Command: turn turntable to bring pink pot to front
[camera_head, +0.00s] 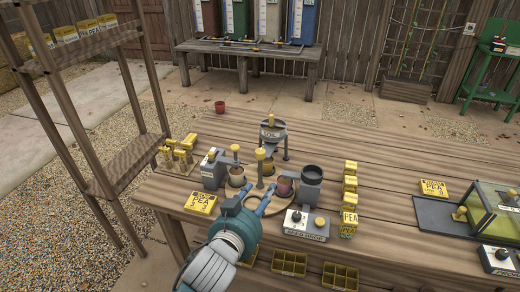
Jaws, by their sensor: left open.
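The round wooden turntable (259,192) sits on the table at centre, partly hidden by my left gripper. A dull pink pot (284,187) stands at its right side, beside the seed drop device. A brownish pot (236,178) stands at its left, and another pot (268,169) shows at the back, partly covered by a yellow-topped post (260,155). My left gripper (256,201) is open, its blue fingers pointing over the turntable's front, just left of and in front of the pink pot. Whether a finger touches anything is unclear. My right gripper is not in view.
A grey dispenser (213,170) stands left, a soil hopper (272,138) behind, and a seed drop device (307,222) right. Yellow pea boxes (349,204) line up right of it.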

